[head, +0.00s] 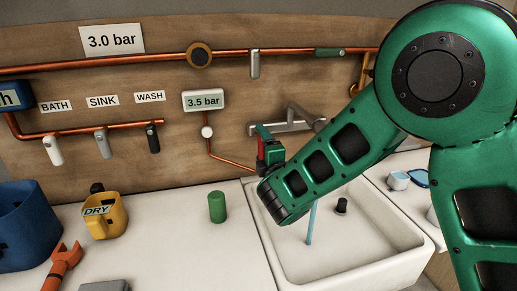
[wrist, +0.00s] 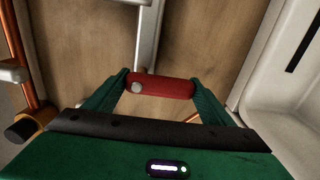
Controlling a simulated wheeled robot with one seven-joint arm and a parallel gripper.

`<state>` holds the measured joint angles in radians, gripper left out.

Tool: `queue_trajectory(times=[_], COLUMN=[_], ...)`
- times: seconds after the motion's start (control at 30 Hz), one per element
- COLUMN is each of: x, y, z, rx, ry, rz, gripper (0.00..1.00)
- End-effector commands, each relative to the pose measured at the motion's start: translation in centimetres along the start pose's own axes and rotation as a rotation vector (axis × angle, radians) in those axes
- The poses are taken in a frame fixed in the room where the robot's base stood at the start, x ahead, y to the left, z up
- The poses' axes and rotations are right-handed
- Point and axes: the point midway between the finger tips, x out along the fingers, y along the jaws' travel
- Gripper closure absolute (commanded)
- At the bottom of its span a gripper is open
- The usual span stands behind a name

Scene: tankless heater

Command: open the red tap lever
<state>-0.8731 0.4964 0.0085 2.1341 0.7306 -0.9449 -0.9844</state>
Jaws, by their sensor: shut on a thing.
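The red tap lever (wrist: 170,88) lies crosswise between the two green fingers of my gripper (wrist: 160,84) in the wrist view. A finger presses on each end of it, and a small pale round spot shows near its left end. In the head view, my gripper (head: 268,147) is at the grey tap (head: 298,122) on the wooden wall, above the left back of the white sink (head: 345,255). Only a little red shows there; my arm hides most of the lever. A thin blue vertical streak (head: 311,224) stands over the basin below the tap.
A green cylinder (head: 217,207), a yellow "DRY" mug (head: 105,215), a blue container (head: 25,225) and an orange wrench (head: 62,265) are on the counter left of the sink. Copper pipes (head: 130,62), several small valve levers and a "3.5 bar" display (head: 204,101) are on the wall.

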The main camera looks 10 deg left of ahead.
Motion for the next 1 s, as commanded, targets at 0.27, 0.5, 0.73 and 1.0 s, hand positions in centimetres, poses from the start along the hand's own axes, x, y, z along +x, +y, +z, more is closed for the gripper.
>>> queue_trajectory(times=[0.27, 0.5, 0.73, 1.0], x=[-0.2, -0.7, -4.1, -8.7], y=[-0.3, -0.2, -0.3, -0.2], z=[-0.1, 0.0, -0.2, -0.2], rx=[-0.001, 0.000, -0.003, -0.004], ry=[0.003, 0.002, 0.004, 0.006], rz=[-0.006, -0.005, -0.007, -0.007], gripper=[0.05, 0.05, 0.05, 0.05])
